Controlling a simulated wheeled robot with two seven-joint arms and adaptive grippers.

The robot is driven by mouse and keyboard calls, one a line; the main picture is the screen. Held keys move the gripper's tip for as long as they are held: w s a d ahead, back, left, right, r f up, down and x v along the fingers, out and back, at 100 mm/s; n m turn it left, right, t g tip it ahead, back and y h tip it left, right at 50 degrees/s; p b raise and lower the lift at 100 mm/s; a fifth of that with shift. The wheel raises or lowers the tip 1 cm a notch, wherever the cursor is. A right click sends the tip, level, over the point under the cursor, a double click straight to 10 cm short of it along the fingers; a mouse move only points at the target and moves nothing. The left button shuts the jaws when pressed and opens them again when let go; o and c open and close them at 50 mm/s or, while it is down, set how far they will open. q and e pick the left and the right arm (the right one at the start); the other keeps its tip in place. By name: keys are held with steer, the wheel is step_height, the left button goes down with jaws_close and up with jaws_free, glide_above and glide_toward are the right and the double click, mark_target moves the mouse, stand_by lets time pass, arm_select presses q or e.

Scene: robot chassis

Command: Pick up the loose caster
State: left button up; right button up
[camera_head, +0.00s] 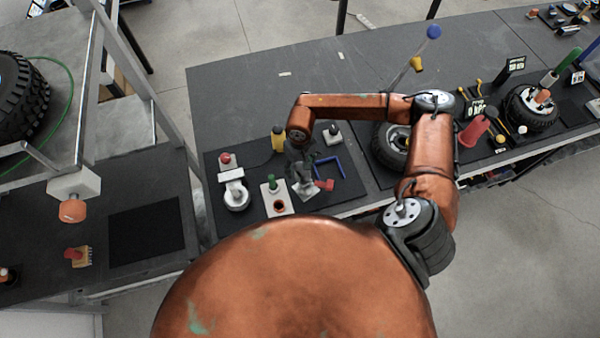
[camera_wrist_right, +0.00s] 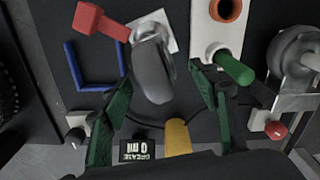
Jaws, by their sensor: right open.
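The loose caster, a dark grey wheel on a pale square plate, lies on the dark bench mat; in the right wrist view its wheel (camera_wrist_right: 152,72) points toward my palm. In the head view its plate (camera_head: 305,191) shows just below my right gripper (camera_head: 301,170), which hides most of the wheel. In the wrist view my right gripper (camera_wrist_right: 160,84) is open, with one green finger on each side of the wheel. I cannot tell whether either finger touches it. Another caster (camera_head: 235,193) stands to the left, also at the right edge of the wrist view (camera_wrist_right: 295,55). My left gripper is not in view.
A white block with an orange hole (camera_head: 278,205) and a green-handled tool (camera_wrist_right: 234,68) lie close beside the caster. A blue U-shaped piece (camera_head: 333,165), a red-headed piece (camera_wrist_right: 100,21) and a yellow bottle (camera_head: 278,140) are also near.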

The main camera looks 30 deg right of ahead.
steer(key=f, duration=0.1)
steer(key=f+p, duration=0.1)
steer(key=f, duration=0.1)
steer(key=shift+s+f, duration=0.25)
steer(key=shift+f, duration=0.65)
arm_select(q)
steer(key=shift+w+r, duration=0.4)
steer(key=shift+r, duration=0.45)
arm_select(e)
jaws_close()
